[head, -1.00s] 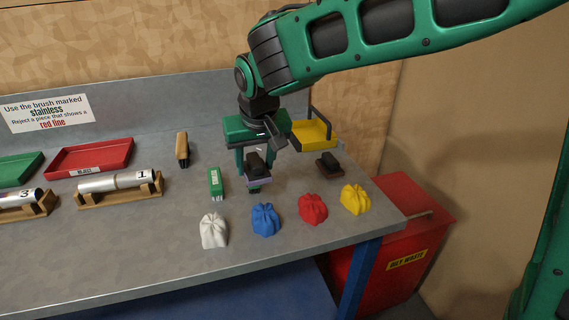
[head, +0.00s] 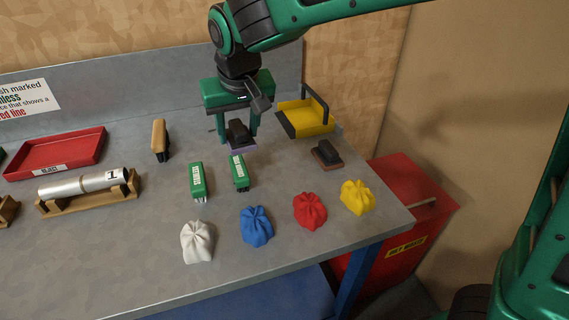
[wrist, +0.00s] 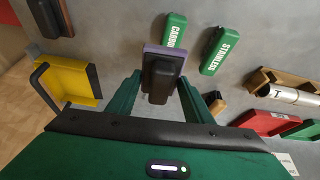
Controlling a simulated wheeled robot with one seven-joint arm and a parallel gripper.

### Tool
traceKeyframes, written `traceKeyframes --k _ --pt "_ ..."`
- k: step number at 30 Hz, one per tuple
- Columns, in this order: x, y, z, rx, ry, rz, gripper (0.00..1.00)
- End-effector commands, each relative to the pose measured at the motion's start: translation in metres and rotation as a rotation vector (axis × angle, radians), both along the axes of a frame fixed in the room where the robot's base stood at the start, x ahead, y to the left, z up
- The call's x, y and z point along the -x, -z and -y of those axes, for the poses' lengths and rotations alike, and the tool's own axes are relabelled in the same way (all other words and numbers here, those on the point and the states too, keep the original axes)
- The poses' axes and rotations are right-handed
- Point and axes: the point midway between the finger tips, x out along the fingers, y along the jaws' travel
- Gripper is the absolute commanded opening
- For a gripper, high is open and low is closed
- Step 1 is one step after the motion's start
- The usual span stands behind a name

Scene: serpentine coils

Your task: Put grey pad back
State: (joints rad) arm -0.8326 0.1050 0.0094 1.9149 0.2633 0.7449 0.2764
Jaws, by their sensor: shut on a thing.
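The grey pad (head: 241,147) has a black handle block on a thin purple-grey base. My gripper (head: 238,134) is shut on its handle and holds it over the bench, behind the two green brushes. In the wrist view the pad (wrist: 160,75) sits between my two green fingers, its purplish edge showing at the far side. A second pad (head: 326,154), with a black handle and a reddish-brown base, lies on the bench to the right, in front of the yellow tray. How high the held pad is above the bench is hard to tell.
Green brushes marked stainless (wrist: 221,46) and carbon (wrist: 174,32) stand close by. A yellow tray (head: 305,118) with a dark handle is at the back right. Several cloths, such as the blue one (head: 256,226), line the front. A wooden brush (head: 160,140) and red tray (head: 56,153) are left.

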Motion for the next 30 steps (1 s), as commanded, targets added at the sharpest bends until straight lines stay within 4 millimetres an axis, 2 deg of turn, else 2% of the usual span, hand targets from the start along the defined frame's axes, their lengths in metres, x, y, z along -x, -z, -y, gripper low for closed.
traceKeyframes --k 9,15,23,30 --pt "-0.012 0.036 0.060 0.002 0.004 -0.003 0.25" --pt "-0.019 0.057 0.093 0.000 0.003 -0.002 0.25" --pt "-0.022 0.068 0.107 0.000 0.001 -0.001 0.25" --pt "-0.022 0.097 0.107 0.002 0.000 -0.003 0.25"
